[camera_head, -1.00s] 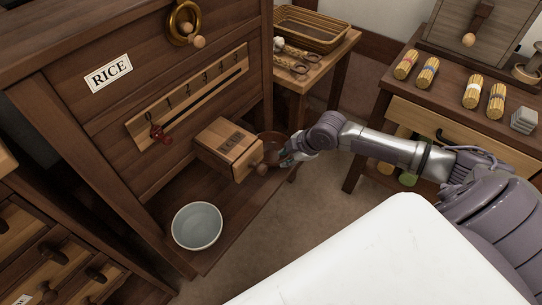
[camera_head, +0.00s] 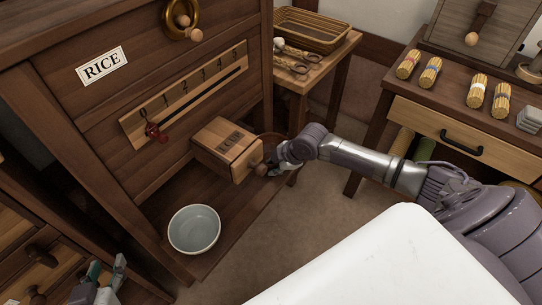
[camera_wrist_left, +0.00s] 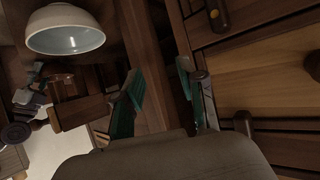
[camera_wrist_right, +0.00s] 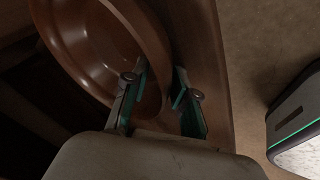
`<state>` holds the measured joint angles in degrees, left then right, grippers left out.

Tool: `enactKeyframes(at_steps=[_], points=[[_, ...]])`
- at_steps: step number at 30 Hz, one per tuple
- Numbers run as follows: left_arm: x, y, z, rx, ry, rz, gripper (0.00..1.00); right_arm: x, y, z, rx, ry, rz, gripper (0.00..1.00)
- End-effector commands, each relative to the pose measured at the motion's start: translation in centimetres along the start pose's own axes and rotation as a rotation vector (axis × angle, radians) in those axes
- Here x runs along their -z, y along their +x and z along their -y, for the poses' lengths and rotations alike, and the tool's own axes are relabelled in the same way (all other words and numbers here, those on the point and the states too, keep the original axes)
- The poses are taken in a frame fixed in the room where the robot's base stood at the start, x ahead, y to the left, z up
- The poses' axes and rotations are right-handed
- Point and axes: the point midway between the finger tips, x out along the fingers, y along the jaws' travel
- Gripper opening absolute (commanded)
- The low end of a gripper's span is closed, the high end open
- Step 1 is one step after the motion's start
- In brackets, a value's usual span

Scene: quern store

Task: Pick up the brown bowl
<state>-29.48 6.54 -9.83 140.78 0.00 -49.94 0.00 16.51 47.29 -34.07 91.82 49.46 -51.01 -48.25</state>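The brown bowl (camera_head: 268,139) is mostly hidden behind the wooden box with a knob (camera_head: 227,147) in the head view. In the right wrist view the bowl (camera_wrist_right: 88,42) is large, at upper left. My right gripper (camera_head: 272,168) is at the bowl's near side. In the right wrist view its fingers (camera_wrist_right: 160,98) are apart, with the bowl's rim and wall between them; I see a gap by the right finger. My left gripper (camera_head: 102,278) is open and empty at the lower left of the head view, and its spread fingers show in the left wrist view (camera_wrist_left: 168,92).
A pale grey-blue bowl (camera_head: 194,230) stands on the cabinet's low shelf. The RICE cabinet (camera_head: 70,95) rises behind it. Drawers with knobs (camera_head: 22,262) are close to my left gripper. A side table (camera_head: 347,48) and a drawer table (camera_head: 455,121) stand at the back and right.

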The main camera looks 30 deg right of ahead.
Motion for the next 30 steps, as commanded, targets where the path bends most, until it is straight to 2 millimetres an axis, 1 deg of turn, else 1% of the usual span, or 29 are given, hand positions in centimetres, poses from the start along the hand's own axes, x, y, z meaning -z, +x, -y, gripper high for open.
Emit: enactKeyframes(at_steps=[6, 11, 26, 29, 30], points=[[0.09, 0.0, -0.01, 0.0, 0.0, -0.004, 0.4, 0.01, 0.0, -0.01, 0.0, -0.001, 0.0, 0.27], [0.07, 0.0, -0.01, 0.0, 0.0, -0.002, 0.4, 0.0, 0.0, 0.0, 0.0, -0.001, 0.0, 0.0], [-0.01, -0.02, -0.03, 0.0, 0.0, 0.003, 0.4, -0.04, -0.06, 0.04, 0.002, 0.0, 0.002, 0.0], [-0.32, -0.11, 0.0, 0.0, 0.0, 0.024, 0.4, 0.05, -0.32, -0.06, 0.003, 0.001, 0.002, 0.0], [-0.71, -0.25, 0.14, 0.003, -0.001, 0.046, 0.4, 0.12, -0.48, -0.12, 0.003, 0.001, 0.002, 0.0]])
